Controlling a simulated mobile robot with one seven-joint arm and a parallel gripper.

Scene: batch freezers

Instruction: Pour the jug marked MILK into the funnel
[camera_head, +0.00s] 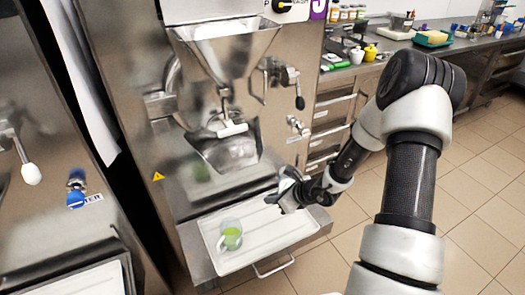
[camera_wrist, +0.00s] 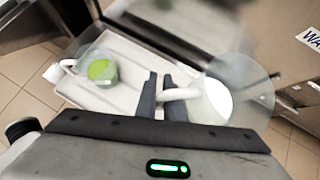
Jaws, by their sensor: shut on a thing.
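A clear jug with white contents (camera_wrist: 218,98) is in the wrist view, to the right of my gripper (camera_wrist: 164,92). My gripper is shut on its white handle. No MILK marking can be read on it. In the head view my gripper (camera_head: 290,190) is over the right part of the white tray, and the held jug cannot be made out there. The steel funnel (camera_head: 228,52) sits high on the front of the machine, above and to the left of my gripper; something whitish shows inside its top.
A clear jug with green contents (camera_head: 231,236) stands on the white tray (camera_head: 285,232); it also shows in the wrist view (camera_wrist: 102,70). A lever with a white handle (camera_head: 232,130) hangs below the funnel. A counter with bottles and trays (camera_head: 400,60) stands at the back right.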

